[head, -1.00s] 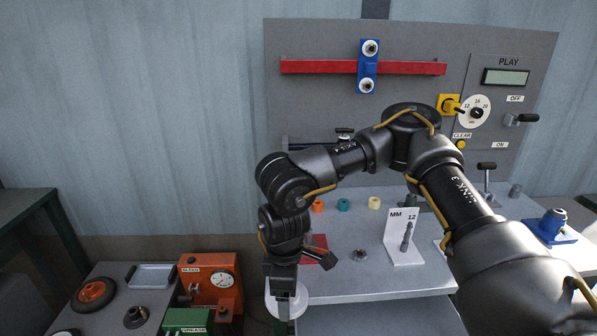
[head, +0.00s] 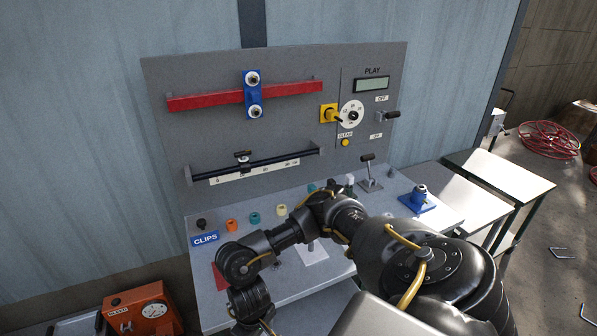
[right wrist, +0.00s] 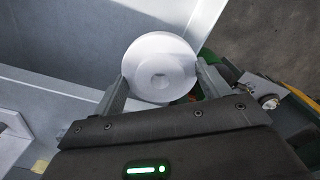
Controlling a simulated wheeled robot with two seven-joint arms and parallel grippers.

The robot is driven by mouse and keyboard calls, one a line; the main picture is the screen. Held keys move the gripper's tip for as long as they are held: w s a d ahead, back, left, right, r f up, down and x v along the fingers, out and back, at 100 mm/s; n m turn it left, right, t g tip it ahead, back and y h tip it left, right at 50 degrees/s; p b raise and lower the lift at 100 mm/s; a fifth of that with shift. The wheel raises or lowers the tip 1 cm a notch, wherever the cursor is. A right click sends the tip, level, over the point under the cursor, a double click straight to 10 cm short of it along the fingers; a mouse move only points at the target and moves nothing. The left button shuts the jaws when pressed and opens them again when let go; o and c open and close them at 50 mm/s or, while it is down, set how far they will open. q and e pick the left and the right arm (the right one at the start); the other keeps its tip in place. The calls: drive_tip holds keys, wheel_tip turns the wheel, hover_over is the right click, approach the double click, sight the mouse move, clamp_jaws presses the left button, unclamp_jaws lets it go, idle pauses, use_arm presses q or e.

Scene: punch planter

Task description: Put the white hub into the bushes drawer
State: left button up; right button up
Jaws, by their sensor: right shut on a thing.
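The white hub (right wrist: 160,68) is a round, smooth disc with a small recess at its centre. My right gripper (right wrist: 163,88) is shut on it, one finger at each side of its rim, in the right wrist view. In the head view my right arm reaches down past the bench front, and its gripper and the hub are below the picture. Pale grey walls (right wrist: 60,85) show behind and beside the hub; I cannot tell whether they belong to a drawer. No bushes label can be read. My left gripper is not in view.
The grey bench (head: 300,285) carries a CLIPS sign (head: 205,239), several coloured bushes and a blue fixture (head: 418,197). Its upright panel (head: 210,150) stands behind. An orange gauge box (head: 142,310) is at lower left. A side table (head: 500,175) stands right.

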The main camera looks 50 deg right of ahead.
drive_tip(key=s+d+f+m+b, duration=0.1)
drive_tip(key=s+d+f, duration=0.25)
drive_tip(key=d, duration=0.25)
drive_tip(key=s+d+f+m+b, duration=0.1)
drive_tip(key=s+d+f+b, duration=0.15)
drive_tip(key=s+d, duration=0.35)
drive_tip(key=f, duration=0.3)
drive_tip(key=f+b, duration=0.1)
drive_tip(key=f, duration=0.2)
drive_tip(key=w+f+b, duration=0.1)
drive_tip(key=f, duration=0.2)
drive_tip(key=shift+w+d+f, duration=0.1)
drive_tip(key=shift+d+f, duration=0.15)
drive_tip(key=shift+f, duration=0.05)
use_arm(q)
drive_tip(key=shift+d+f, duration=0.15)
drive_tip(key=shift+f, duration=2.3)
use_arm(e)
drive_tip(key=shift+w+f, duration=0.1)
drive_tip(key=shift+f, duration=0.4)
drive_tip(key=shift+f, duration=0.1)
drive_tip(key=o, duration=1.1)
use_arm(q)
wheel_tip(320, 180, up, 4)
drive_tip(key=p, duration=0.3)
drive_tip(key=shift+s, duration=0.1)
use_arm(e)
wheel_tip(320, 180, up, 12)
drive_tip(key=shift+r, duration=0.15)
